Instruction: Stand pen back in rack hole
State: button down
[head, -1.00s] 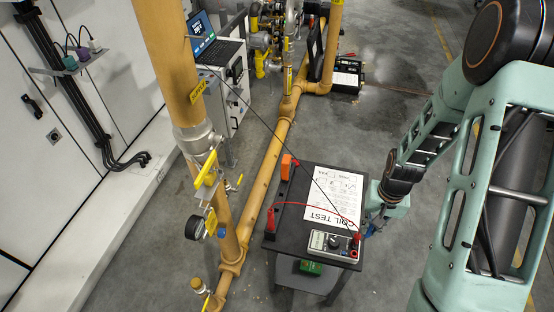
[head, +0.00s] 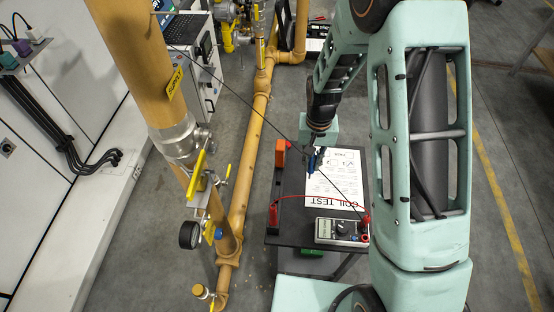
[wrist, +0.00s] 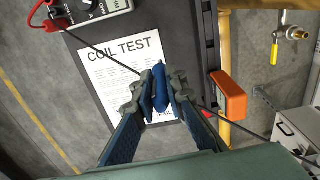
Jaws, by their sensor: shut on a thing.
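A blue pen (wrist: 160,85) is between the fingers of my gripper (wrist: 158,95) in the wrist view. The gripper is shut on it. In the head view the pen (head: 312,163) shows as a small dark blue shape below my gripper (head: 314,152), over the COIL TEST sheet (head: 332,188). The sheet also shows behind the fingers in the wrist view (wrist: 112,66). No pen rack with a hole can be made out for certain. An orange block (head: 280,153) stands left of the gripper at the table's edge; no hole shows in it.
The black table (head: 290,205) carries a meter (head: 340,231) with red leads at its front. A thin dark cable crosses above the sheet near my gripper. A yellow pipe (head: 250,140) runs along the table's left side. Open floor lies to the right.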

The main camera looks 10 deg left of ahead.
jog(key=a+b, duration=0.1)
jog(key=a, duration=0.9)
jog(key=shift+r+n+b, duration=0.25)
jog(key=shift+n+b, duration=0.15)
jog(key=shift+f+b, duration=2.05)
jog(key=shift+f, duration=0.6)
jog(key=shift+f, duration=0.15)
jog(key=shift+f+b, duration=2.05)
jog(key=shift+f, duration=0.6)
jog(key=c, duration=2.4)
grip_release()
jog(key=o, duration=0.5)
jog(key=shift+r, duration=0.1)
